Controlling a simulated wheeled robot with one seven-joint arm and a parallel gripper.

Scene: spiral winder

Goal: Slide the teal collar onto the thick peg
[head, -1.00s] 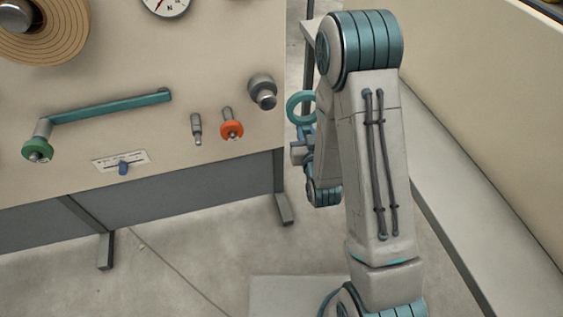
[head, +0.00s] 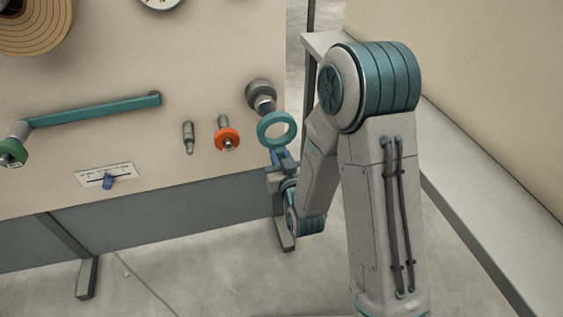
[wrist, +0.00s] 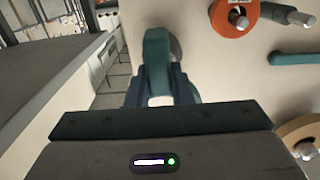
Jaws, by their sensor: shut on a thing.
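The teal collar (head: 264,137) is a ring held up by my gripper (head: 282,160), which is shut on its lower edge. In the head view its open face shows, just below and right of the thick peg (head: 261,94). In the wrist view the collar (wrist: 157,58) is nearly edge-on between my gripper's fingers (wrist: 160,82). A grey round part, partly hidden, shows behind it there.
Left of the thick peg, a peg carries an orange collar (head: 227,139), and a thin bare peg (head: 188,138) stands beside it. A teal bar (head: 95,110), a slider plate (head: 107,175) and a tan roll (head: 38,28) are further left. A ledge (head: 470,215) runs along the right.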

